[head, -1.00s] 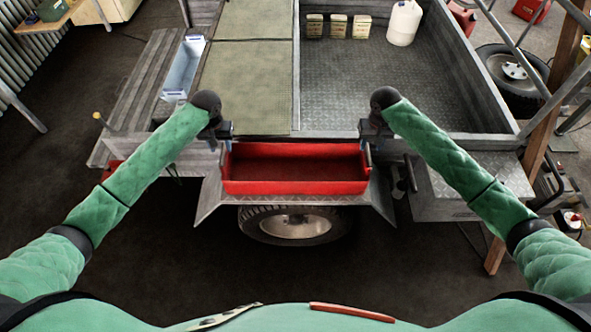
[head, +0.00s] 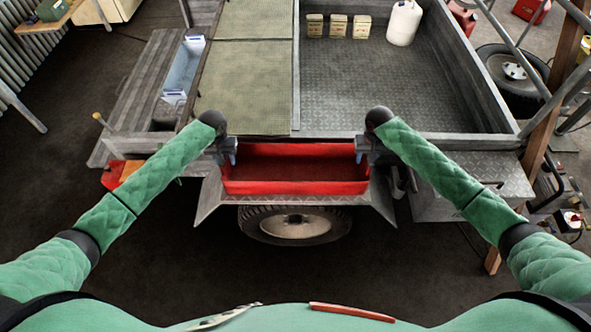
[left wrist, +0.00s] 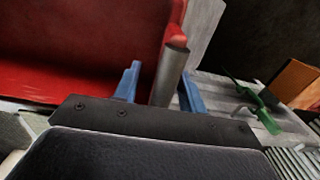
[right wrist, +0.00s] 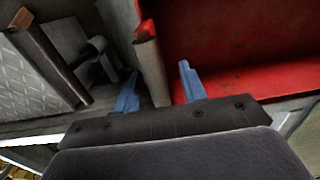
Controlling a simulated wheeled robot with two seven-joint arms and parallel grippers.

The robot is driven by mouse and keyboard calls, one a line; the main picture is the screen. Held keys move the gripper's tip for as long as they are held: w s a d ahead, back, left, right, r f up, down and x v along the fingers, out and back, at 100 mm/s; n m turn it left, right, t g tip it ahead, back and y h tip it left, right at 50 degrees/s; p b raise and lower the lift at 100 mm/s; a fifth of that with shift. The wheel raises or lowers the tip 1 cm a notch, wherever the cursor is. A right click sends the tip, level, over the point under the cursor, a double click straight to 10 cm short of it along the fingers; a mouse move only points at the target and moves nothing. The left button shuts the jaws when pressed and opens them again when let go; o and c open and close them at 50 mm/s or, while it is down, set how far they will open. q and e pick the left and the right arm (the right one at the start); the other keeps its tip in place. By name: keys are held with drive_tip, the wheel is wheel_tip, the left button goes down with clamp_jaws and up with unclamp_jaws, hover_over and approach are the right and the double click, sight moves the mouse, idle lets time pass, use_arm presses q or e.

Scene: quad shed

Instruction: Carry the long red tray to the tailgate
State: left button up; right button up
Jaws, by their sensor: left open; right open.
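The long red tray (head: 295,187) sits level in front of the grey vehicle bed, above a wheel. It has a grey upright handle at each end. My left gripper (head: 232,155) is at the tray's left end; in the left wrist view its open blue fingers (left wrist: 160,88) stand either side of a grey handle (left wrist: 171,72). My right gripper (head: 361,152) is at the right end; in the right wrist view its open fingers (right wrist: 158,88) straddle the other handle (right wrist: 151,66). Neither is closed. I cannot tell for certain which panel is the tailgate.
The bed holds several tins (head: 337,26) and a white canister (head: 404,22) at the back; its metal floor (head: 385,95) is mostly clear. A checker-plate box top (head: 470,180) is at the right. A wooden post (head: 540,130) stands further right. A red and orange item (head: 120,173) is left.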

use_arm(q)
clamp_jaws()
use_arm(e)
clamp_jaws()
idle(1.1)
